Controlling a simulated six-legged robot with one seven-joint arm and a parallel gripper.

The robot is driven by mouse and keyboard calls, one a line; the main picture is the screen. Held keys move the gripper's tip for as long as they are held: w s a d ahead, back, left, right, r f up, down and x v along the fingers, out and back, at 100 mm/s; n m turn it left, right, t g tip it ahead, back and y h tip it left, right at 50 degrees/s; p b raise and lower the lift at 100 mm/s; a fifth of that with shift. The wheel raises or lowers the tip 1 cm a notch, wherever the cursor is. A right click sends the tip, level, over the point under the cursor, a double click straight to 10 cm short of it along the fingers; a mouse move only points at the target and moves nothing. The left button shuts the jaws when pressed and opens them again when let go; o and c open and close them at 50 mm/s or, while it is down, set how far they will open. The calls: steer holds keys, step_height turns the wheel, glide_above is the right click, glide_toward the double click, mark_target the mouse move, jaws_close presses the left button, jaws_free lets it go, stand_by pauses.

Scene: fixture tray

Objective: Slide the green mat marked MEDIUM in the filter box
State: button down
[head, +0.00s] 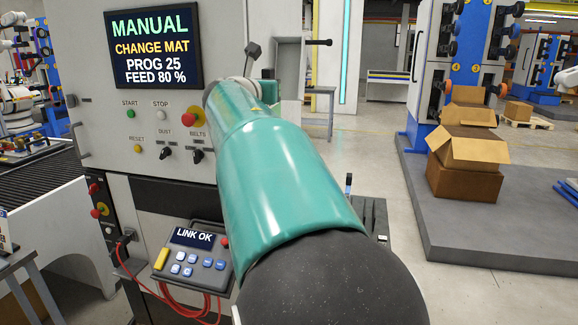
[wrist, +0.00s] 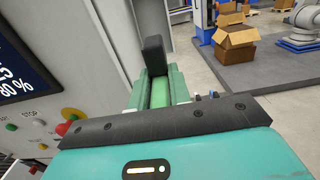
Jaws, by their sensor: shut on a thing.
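My gripper (wrist: 154,62) shows in the wrist view beyond its dark mounting bar, reaching toward the pale machine on the left. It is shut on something. No MEDIUM marking is readable. In the head view my teal arm covers the middle and hides the gripper's grasp. The filter box's opening cannot be made out in either view.
The machine's screen (head: 153,46) reads MANUAL, CHANGE MAT. Its buttons and a red knob (head: 192,117) are close left of my arm. A pendant (head: 190,258) with a red cable hangs below. Cardboard boxes (head: 466,185) stand on a grey platform at right.

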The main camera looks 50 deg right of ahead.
steer(key=x, duration=1.8)
step_height(320, 180, down, 12)
steer(key=shift+r, duration=0.25)
steer(key=shift+s+a+f, duration=0.1)
steer(key=shift+s+f, duration=0.05)
steer(key=shift+f, duration=0.45)
steer(key=c, duration=1.3)
jaws_free()
steer(key=shift+f, duration=0.15)
